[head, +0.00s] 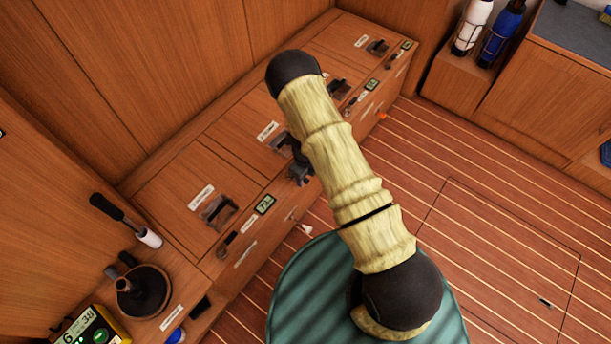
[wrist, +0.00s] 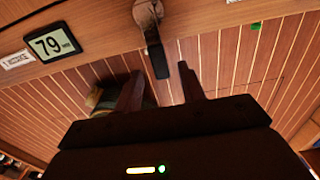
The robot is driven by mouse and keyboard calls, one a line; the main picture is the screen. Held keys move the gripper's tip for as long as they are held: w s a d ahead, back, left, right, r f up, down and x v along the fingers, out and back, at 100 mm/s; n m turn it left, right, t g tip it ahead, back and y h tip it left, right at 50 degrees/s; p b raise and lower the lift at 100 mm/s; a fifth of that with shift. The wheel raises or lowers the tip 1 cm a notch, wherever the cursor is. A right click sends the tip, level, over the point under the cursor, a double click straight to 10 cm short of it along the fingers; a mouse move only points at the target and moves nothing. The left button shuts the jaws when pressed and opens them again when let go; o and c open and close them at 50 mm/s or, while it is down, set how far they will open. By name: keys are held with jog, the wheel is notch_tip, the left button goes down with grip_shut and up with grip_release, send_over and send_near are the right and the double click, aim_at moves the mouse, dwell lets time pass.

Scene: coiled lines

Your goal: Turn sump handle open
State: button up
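A small black lever handle (wrist: 157,55) on a round metal pivot (wrist: 148,12) shows at the top of the wrist view, hanging from the wooden locker edge. I cannot read a label naming it. My gripper (wrist: 160,85) is open, with its two dark fingers pointing toward the lever. The lever's free end appears between the fingertips; I cannot tell whether either finger touches it. In the head view my gripper (head: 300,172) is at the front edge of the lockers, and the arm hides part of that area. The lever cannot be made out there.
A display reading 79 (wrist: 52,44) sits left of the lever. Another black lever (head: 228,240) is nearer along the locker edge (head: 243,205). A winch (head: 143,290) and a handle with a black grip (head: 122,215) stand lower left. The striped floor (head: 500,200) is open.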

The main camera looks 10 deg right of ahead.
notch_tip(320, 180, up, 17)
jog(key=p, duration=0.3)
jog(key=shift+p, duration=0.3)
notch_tip(320, 180, up, 9)
jog(key=n, duration=0.7)
send_over(305, 180)
jog(key=s+d, duration=0.3)
jog(key=s+d+r+n+t, duration=0.1)
jog(key=s+d+r+n, duration=0.2)
jog(key=s+r+n, duration=0.45)
jog(key=s+d+r+n+t, duration=0.2)
jog(key=s+d+r+n, duration=0.25)
jog(key=r+n, duration=0.55)
notch_tip(305, 180, up, 16)
jog(key=n+p, duration=0.2)
jog(key=p, duration=1.6)
jog(key=shift+s+a, duration=0.15)
jog(key=shift+a, duration=0.15)
jog(key=shift+c, duration=0.4)
